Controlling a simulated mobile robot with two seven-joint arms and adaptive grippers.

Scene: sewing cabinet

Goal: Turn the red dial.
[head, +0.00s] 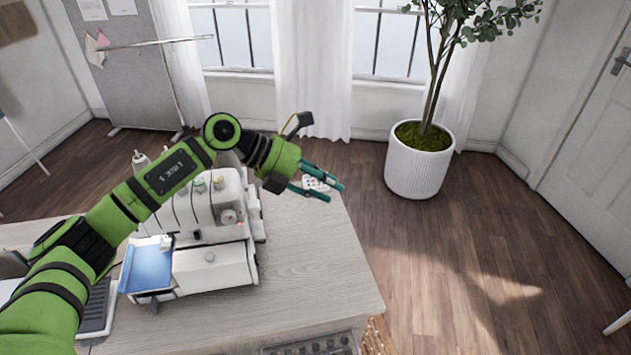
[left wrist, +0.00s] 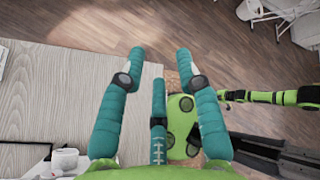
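The white sewing machine (head: 205,215) stands on the wooden table, left of my left gripper in the head view. A small red spot (head: 240,223) shows on its right side and may be the red dial; it is too small to tell its shape. My left gripper (head: 336,192) is above the table, right of the machine, pointing right and away from the red spot. In the left wrist view its teal fingers (left wrist: 160,58) are spread apart with nothing between them. My right gripper is absent from the head view; a green arm shows in the left wrist view, its gripper unclear.
The table (head: 310,265) is clear right of the machine. A blue plate (head: 148,267) is at the machine's left front. A white object with dots (head: 315,184) lies behind my left fingers. A potted plant (head: 418,170) stands on the floor beyond the table.

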